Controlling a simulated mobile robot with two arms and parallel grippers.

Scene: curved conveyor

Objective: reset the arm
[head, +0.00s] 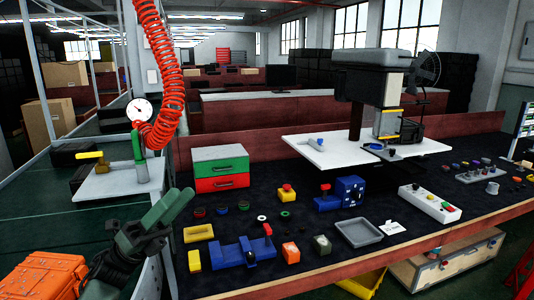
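My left gripper (160,212), dark green and black, comes in from the lower left and hangs at the left edge of the dark workbench (330,212). My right gripper is out of the picture. An orange case (45,276) lies below and left of my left arm.
A gauge stand (140,150) with a red coiled hose (163,60) stands just behind the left gripper. A green and red drawer box (220,168), a grey tray (358,232) and several small parts lie on the bench. A press machine (375,80) stands behind.

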